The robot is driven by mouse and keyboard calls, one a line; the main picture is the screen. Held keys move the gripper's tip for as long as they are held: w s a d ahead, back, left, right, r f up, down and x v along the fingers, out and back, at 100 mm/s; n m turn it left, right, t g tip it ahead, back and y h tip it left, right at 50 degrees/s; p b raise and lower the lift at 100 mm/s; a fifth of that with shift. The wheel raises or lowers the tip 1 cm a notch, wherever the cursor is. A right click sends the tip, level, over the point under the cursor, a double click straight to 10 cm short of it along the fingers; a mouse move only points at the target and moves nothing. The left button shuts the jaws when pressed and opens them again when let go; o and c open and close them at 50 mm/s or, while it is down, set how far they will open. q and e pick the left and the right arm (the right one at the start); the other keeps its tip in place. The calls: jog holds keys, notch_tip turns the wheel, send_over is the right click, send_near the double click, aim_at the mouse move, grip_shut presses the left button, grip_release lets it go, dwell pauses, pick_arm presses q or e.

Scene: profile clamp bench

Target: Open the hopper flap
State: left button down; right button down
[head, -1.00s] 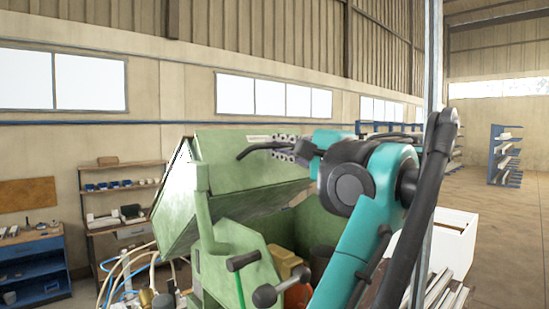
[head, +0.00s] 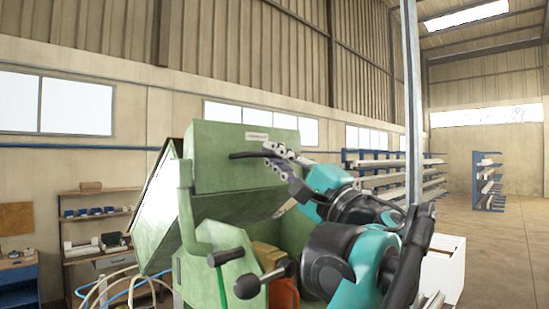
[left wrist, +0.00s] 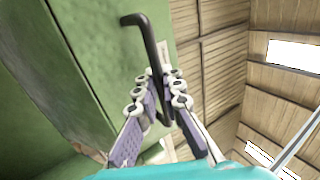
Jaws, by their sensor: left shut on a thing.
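The hopper flap (head: 225,180) is a green metal panel on the green machine, with a small white label near its top edge. It stands raised and tilted, with the opening below it in view. A bent black handle (head: 246,155) sticks out from the flap. My left gripper (head: 272,152) is shut on the handle near its free end. In the left wrist view the handle (left wrist: 146,35) runs down between the two linked fingers of the gripper (left wrist: 160,100), beside the green flap surface (left wrist: 85,55). My right gripper is not in view.
The green machine body (head: 200,280) carries black-knobbed levers (head: 248,287) in front of the opening. Pale hoses lie at its lower left. A workbench with shelves (head: 97,215) stands along the wall. A white box (head: 445,265) is at the right. A grey post (head: 412,100) rises behind my arm.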

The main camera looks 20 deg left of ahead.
pick_arm(q)
jog(key=c, duration=1.6)
grip_release()
jog(key=v, duration=1.2)
